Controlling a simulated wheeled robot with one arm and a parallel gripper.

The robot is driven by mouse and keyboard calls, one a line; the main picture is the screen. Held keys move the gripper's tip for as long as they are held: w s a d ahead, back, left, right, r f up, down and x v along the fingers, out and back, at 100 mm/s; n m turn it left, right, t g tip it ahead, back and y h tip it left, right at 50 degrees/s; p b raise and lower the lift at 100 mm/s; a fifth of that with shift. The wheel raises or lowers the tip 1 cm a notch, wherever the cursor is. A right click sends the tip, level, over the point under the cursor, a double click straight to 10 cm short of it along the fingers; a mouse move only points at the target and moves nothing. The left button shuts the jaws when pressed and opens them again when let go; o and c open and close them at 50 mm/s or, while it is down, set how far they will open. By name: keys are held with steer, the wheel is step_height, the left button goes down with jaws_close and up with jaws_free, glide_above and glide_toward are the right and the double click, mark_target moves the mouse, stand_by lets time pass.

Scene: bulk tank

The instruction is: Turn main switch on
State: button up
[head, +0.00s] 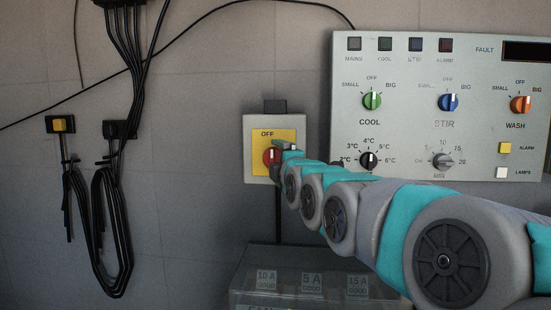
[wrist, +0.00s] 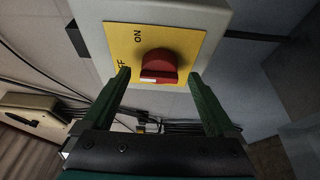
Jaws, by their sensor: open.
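The main switch (head: 249,170) is a pale grey box on the wall with a yellow plate (head: 287,135) and a red rotary knob (head: 268,157). In the head view the knob's white mark is upright, below the word OFF. In the wrist view the red knob (wrist: 158,65) stands out from the yellow plate (wrist: 122,38), where ON and part of OFF show. My gripper (wrist: 160,74) is open, with one green finger on each side of the knob. Gaps show between the fingers and the knob. In the head view my gripper (head: 281,153) partly hides the knob and the plate's right side.
A control panel (head: 420,130) with coloured knobs is on the wall at right, behind my arm. Black cables (head: 110,230) hang at left. The wall between cables and switch is bare.

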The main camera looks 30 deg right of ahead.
steer(key=shift+x, duration=0.95)
steer(key=shift+c, duration=0.4)
steer(key=c, duration=1.3)
